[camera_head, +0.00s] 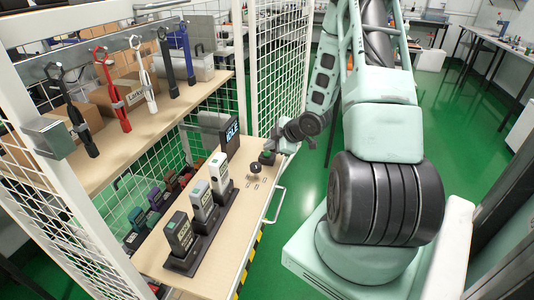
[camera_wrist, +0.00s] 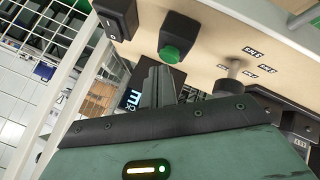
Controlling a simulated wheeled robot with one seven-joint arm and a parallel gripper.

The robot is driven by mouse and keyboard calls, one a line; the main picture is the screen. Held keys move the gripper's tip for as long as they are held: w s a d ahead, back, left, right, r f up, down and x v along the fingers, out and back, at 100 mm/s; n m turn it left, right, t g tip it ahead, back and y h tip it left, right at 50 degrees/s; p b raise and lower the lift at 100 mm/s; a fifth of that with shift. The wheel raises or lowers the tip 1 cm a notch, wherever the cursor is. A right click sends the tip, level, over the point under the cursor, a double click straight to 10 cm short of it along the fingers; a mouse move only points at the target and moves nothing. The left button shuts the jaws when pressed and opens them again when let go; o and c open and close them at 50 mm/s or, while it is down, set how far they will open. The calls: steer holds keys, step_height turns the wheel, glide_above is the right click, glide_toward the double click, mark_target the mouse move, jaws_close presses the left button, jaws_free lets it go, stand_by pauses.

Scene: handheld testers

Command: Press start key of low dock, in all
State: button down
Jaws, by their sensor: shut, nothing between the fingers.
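A green round button (camera_head: 267,153) on a black box sits on the low shelf board near its right end. In the wrist view the same green button (camera_wrist: 169,54) is just beyond my fingertips. My gripper (camera_wrist: 160,72) is shut and empty, its tips close to the button; I cannot tell whether they touch. In the head view my gripper (camera_head: 279,141) is small, beside the button. Testers stand in dark docks on the low board: a dark one (camera_head: 179,232), a grey-white one (camera_head: 202,202) and a white one (camera_head: 219,172). A display (camera_head: 231,132) behind them reads IDLE.
A dark knob (camera_head: 254,169) with small labels stands near the button; it also shows in the wrist view (camera_wrist: 235,68). A black rocker switch (camera_wrist: 116,17) is left of the button there. An upper shelf (camera_head: 142,118) with hanging tools and white mesh walls (camera_head: 281,65) enclose the space.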

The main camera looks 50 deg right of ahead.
mark_target(270, 154)
steer(key=shift+f+b, duration=0.4)
steer(key=shift+f, duration=0.1)
stand_by(0.5)
steer(key=shift+r, duration=0.1)
steer(key=shift+r+p, duration=0.8)
steer(key=shift+r, duration=0.1)
step_height(270, 154, up, 5)
steer(key=p, duration=0.4)
stand_by(0.9)
